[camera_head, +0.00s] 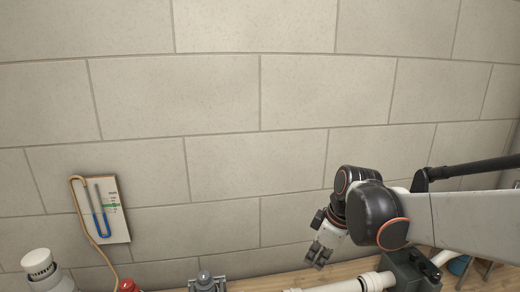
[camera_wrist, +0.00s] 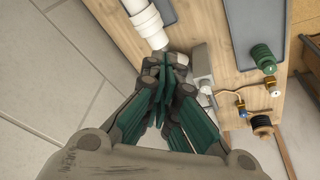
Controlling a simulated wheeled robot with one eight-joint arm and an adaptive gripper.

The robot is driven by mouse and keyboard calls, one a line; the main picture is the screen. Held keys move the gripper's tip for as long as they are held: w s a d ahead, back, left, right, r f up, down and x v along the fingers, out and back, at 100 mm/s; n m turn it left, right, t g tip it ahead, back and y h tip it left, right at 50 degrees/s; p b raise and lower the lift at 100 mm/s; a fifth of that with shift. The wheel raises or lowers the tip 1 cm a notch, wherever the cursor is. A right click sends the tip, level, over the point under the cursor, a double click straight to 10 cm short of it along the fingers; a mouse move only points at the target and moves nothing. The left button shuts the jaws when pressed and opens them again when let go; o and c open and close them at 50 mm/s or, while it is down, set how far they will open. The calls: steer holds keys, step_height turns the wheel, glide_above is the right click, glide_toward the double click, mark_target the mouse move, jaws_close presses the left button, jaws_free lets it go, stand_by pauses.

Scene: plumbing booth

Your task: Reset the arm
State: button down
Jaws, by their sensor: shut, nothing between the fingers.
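My gripper (camera_head: 318,257) hangs at the lower right of the head view, fingers pointing down, in front of the tiled wall and above the wooden bench. My dark and white arm reaches in from the right edge. In the wrist view my gripper (camera_wrist: 165,72) has its green-padded fingers closed together with nothing between them. The fingers partly cover the bench behind them.
A white pipe (camera_head: 345,287) lies below my gripper; it also shows in the wrist view (camera_wrist: 145,22). A manometer board (camera_head: 107,210) hangs on the wall (camera_head: 225,90).

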steer(key=s+d+r+m+t+h, duration=0.1)
steer(key=s+d+m+t, duration=0.1)
steer(key=s+m, duration=0.4)
steer(key=s+d+r+m+t+h, duration=0.1)
steer(key=s+d+m, duration=0.3)
steer(key=s, duration=0.7)
steer(key=shift+r+m+t, duration=0.6)
steer(key=shift+m+t, duration=0.3)
steer(key=shift+m, duration=0.1)
steer(key=shift+d, duration=0.15)
